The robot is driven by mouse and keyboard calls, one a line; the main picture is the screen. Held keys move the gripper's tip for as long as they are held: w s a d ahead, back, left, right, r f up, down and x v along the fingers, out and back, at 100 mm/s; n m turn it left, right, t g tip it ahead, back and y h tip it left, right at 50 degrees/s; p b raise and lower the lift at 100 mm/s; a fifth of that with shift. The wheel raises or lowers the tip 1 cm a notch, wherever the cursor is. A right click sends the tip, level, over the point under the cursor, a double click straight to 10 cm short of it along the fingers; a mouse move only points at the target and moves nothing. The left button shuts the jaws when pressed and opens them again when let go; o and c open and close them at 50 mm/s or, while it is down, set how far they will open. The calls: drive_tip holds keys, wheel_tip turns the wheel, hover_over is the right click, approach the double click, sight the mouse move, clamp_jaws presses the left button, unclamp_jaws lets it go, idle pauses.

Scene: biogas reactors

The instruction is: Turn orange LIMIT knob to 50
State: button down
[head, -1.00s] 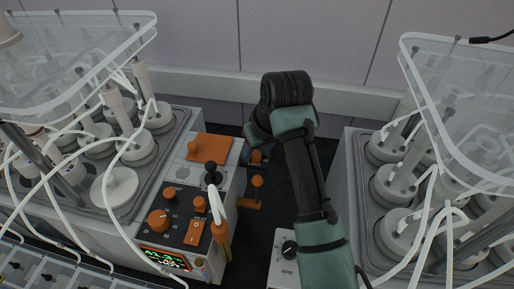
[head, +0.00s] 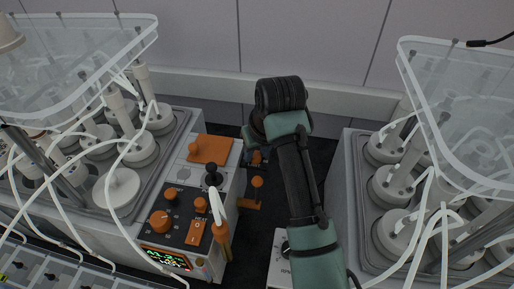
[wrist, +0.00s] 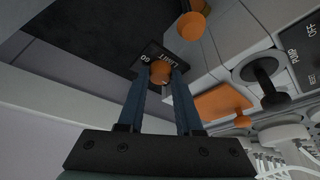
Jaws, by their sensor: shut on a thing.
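The orange LIMIT knob (wrist: 161,72) sits on a small black plate (wrist: 150,58) with white lettering, seen upside down in the wrist view. My gripper (wrist: 161,76) has its two blue fingers on either side of the knob and is shut on it. The knob's pointer and exact setting cannot be read.
An orange lever (head: 257,184) stands just in front of the gripper. The control box (head: 206,173) at left carries an orange plate, black and orange knobs and a display (head: 165,258). Reactor trays stand on both sides. A dark gap lies between them.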

drive_tip(key=m+p, duration=0.1)
drive_tip(key=m+h+p, duration=0.1)
drive_tip(key=m+p, duration=0.2)
drive_tip(key=shift+a+r+h, duration=0.2)
drive_tip(key=shift+a+h, duration=0.05)
drive_tip(key=shift+h, duration=0.05)
drive_tip(key=m+h+p, duration=0.1)
drive_tip(key=m, duration=0.1)
drive_tip(key=m+p, duration=0.1)
drive_tip(key=m, duration=0.1)
drive_tip(key=shift+a+f+m+h, duration=0.1)
drive_tip(key=shift+a+m+h, duration=0.05)
drive_tip(key=shift+m+h, duration=0.2)
drive_tip(key=m+h, duration=0.1)
drive_tip(key=m, duration=0.3)
drive_tip(key=shift+w+a+f+m+g+h, duration=0.15)
drive_tip(key=shift+m+g+h, duration=0.1)
drive_tip(key=shift+g+h, duration=0.15)
drive_tip(key=shift+w+m+g+h+b, duration=0.1)
drive_tip(key=shift+m+g+h+b, duration=0.4)
drive_tip(key=shift+m, duration=1.2)
drive_tip(key=c, duration=0.8)
unclamp_jaws()
drive_tip(key=shift+c, duration=0.2)
